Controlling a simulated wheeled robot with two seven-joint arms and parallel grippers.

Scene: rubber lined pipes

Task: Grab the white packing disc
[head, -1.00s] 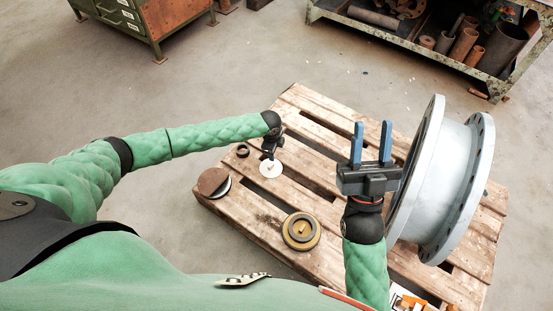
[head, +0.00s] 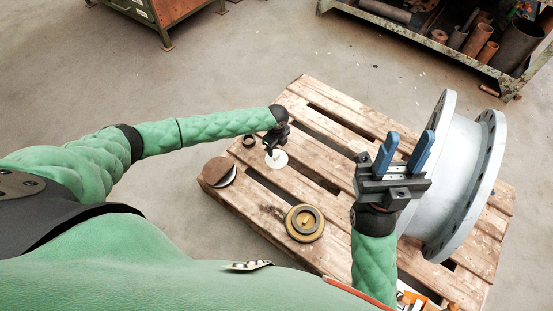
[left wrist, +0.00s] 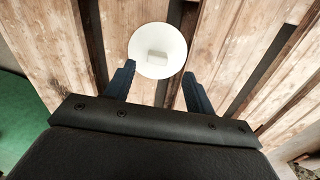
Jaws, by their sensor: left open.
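The white packing disc (head: 277,158) lies flat on the wooden pallet (head: 330,178), near its left side. In the left wrist view the disc (left wrist: 157,50) is a white round with a small pale block at its middle. My left gripper (head: 271,150) is above and beside the disc. In the left wrist view the left gripper (left wrist: 157,80) is open, its two dark blue fingers apart, with the disc beyond and between their tips. My right gripper (head: 405,145) is raised, its blue fingers apart and empty, near the large grey flanged pipe (head: 455,175).
A yellow and dark ring (head: 304,223), a brown disc (head: 218,171) and a small dark ring (head: 249,141) are on the pallet. The grey pipe fills the pallet's right side. A metal shelf with pipes (head: 470,45) and a cabinet (head: 160,15) stand behind.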

